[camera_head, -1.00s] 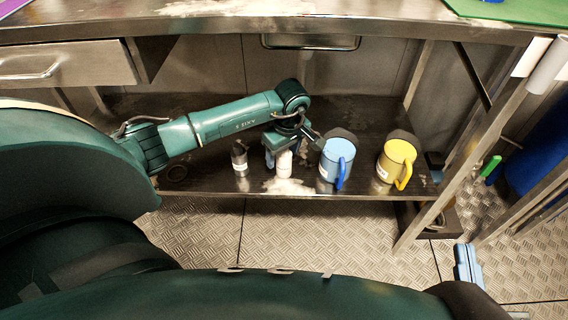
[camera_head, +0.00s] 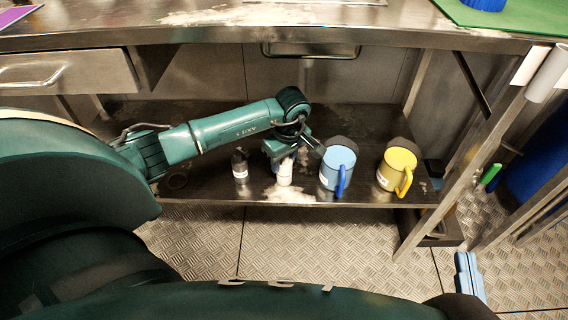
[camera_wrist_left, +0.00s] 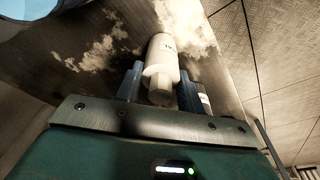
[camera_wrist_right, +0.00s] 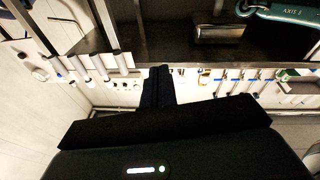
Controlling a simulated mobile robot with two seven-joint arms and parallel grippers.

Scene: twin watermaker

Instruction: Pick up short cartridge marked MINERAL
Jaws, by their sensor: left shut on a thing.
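A short white cartridge (camera_head: 285,174) stands upright on the lower shelf, near its front edge. My left gripper (camera_head: 284,161) comes down on it from above and is shut on it. In the left wrist view the white cartridge (camera_wrist_left: 163,58) sits between the two blue fingers (camera_wrist_left: 160,88). Its dark print is too small to read. The cartridge appears to be still on the shelf, though its contact there cannot be made out clearly. My right gripper (camera_head: 468,274) is at the lower right, away from the shelf. In the right wrist view its dark fingers (camera_wrist_right: 158,84) are together and empty.
A bottle with a black top and pale label (camera_head: 240,166) stands left of the cartridge. The worktop (camera_head: 200,32) overhangs the shelf (camera_head: 215,112). The shelf's left front is mostly clear.

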